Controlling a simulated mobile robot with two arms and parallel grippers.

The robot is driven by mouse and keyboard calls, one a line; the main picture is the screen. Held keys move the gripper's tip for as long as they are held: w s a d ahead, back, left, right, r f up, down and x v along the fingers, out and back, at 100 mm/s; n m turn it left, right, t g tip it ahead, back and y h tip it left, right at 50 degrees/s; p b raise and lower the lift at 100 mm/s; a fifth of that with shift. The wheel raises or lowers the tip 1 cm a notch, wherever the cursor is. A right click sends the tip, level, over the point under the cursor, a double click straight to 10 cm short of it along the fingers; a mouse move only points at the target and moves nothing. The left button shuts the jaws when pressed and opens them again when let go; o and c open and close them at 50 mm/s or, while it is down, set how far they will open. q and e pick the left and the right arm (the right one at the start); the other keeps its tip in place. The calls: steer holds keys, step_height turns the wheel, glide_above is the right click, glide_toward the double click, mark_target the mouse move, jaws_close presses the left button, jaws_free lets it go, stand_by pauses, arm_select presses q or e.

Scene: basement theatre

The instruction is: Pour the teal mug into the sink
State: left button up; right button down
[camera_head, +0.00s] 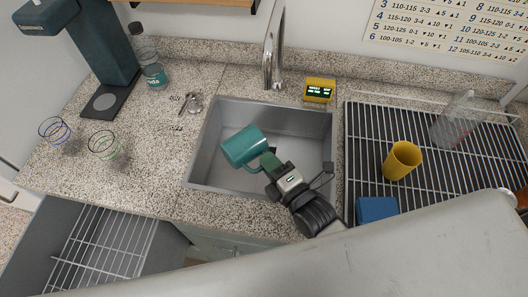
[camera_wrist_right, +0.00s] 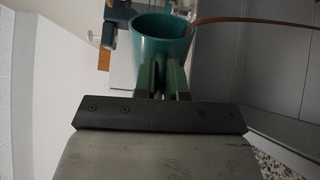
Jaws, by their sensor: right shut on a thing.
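The teal mug (camera_head: 242,146) is tilted over the grey sink (camera_head: 305,112). Its wider body leans to the left, and its handle is at the lower right, toward my right gripper. My right gripper (camera_head: 268,163) is shut on the teal mug at the handle side. In the right wrist view the teal mug (camera_wrist_right: 162,42) stands just past the two fingers of my right gripper (camera_wrist_right: 163,82), its round opening showing. My left gripper is not in view.
The faucet (camera_head: 274,55) rises behind the sink. A yellow timer (camera_head: 319,90) sits at the back right. The drying rack (camera_head: 440,137) holds a yellow cup (camera_head: 402,160) and a clear glass (camera_head: 455,120). A soda bottle (camera_head: 149,62) and two glasses (camera_head: 104,146) stand left.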

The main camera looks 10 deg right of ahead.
steer(key=shift+r, duration=0.15)
steer(key=shift+d+f+m, duration=0.1)
steer(key=shift+f+m, duration=0.1)
steer(key=shift+m, duration=0.2)
steer(key=shift+w+d+f+m, duration=0.15)
steer(key=shift+f+m, duration=0.2)
steer(key=shift+m, duration=0.15)
steer(key=shift+r+n, duration=0.3)
steer(key=shift+r, duration=0.05)
steer(key=a+n+b, duration=0.1)
steer(key=n, duration=0.1)
steer(key=s+a+f+n+b, duration=0.1)
steer(key=b, duration=0.1)
steer(key=shift+f+n, duration=0.15)
steer(key=shift+n, duration=0.25)
steer(key=shift+a+r+n+p, duration=0.25)
steer(key=shift+r+n+p, duration=0.05)
steer(key=shift+n+p, duration=0.1)
